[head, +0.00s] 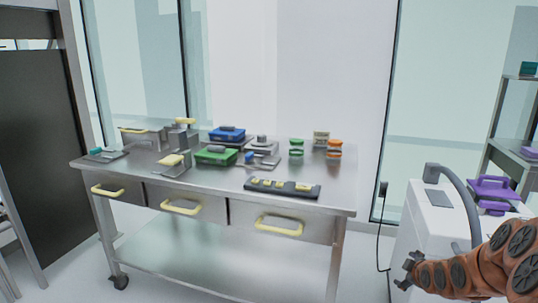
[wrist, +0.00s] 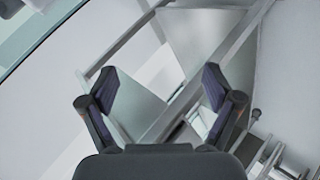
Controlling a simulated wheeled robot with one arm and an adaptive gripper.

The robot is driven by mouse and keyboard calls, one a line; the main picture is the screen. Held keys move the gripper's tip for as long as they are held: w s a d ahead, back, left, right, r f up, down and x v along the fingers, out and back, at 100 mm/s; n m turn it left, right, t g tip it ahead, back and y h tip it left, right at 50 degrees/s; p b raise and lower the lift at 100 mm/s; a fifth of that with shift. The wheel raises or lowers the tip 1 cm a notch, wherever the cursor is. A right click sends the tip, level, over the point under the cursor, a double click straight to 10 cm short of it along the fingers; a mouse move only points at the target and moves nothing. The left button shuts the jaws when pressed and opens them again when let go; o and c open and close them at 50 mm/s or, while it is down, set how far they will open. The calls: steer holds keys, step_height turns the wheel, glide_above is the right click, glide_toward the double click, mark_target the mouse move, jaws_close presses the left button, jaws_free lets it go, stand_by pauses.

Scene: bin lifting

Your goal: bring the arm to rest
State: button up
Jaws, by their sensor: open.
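My gripper (head: 406,270) is at the lower right of the head view, at the end of my orange-brown arm. It is beside the white cabinet and well to the right of the steel table (head: 220,251). In the wrist view my gripper (wrist: 164,108) has its two dark fingers wide apart with nothing between them. Beyond the fingers are tilted grey panels and rails, which I cannot identify for certain.
The wheeled table carries a green box (head: 215,156), a blue box (head: 227,134), a dark tray (head: 282,188) and jars (head: 334,150). A white cabinet (head: 440,212) with a purple item (head: 494,188) stands right. Open floor lies between table and cabinet.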

steer(key=s+a+r+m+g+p, duration=0.5)
steer(key=s+a+r+p, duration=0.4)
steer(key=s+a+r, duration=0.7)
steer(key=s+a+r+m+g+p, duration=0.1)
steer(key=s+a+r+g+p, duration=0.1)
steer(key=s, duration=0.7)
steer(key=s+a+r+m+g+y+p, duration=0.1)
steer(key=s+a+r+m+g+p, duration=0.1)
steer(key=s+r, duration=0.4)
steer(key=s+a+r+m+g+p, duration=0.2)
steer(key=s+a, duration=0.4)
steer(key=s, duration=0.7)
step_height(320, 180, up, 3)
steer(key=shift+f+g+p, duration=0.2)
steer(key=shift+g+p, duration=0.3)
steer(key=shift+p, duration=0.5)
